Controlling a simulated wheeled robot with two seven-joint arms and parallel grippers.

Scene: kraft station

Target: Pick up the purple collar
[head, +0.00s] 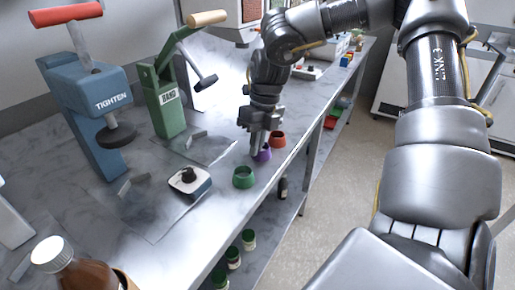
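The purple collar (264,155) stands on the grey marbled bench near its right edge, between a green collar and an orange-red collar. My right gripper (259,146) points down at the purple collar, with its fingertips at the collar's top. The fingers partly cover the collar. I cannot tell whether they are closed on it or just around it. The collar appears to be on the bench surface. My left gripper is not in view.
The green collar (243,177) and orange-red collar (278,139) stand close on either side. Green jars (233,257) sit on the lower shelf.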

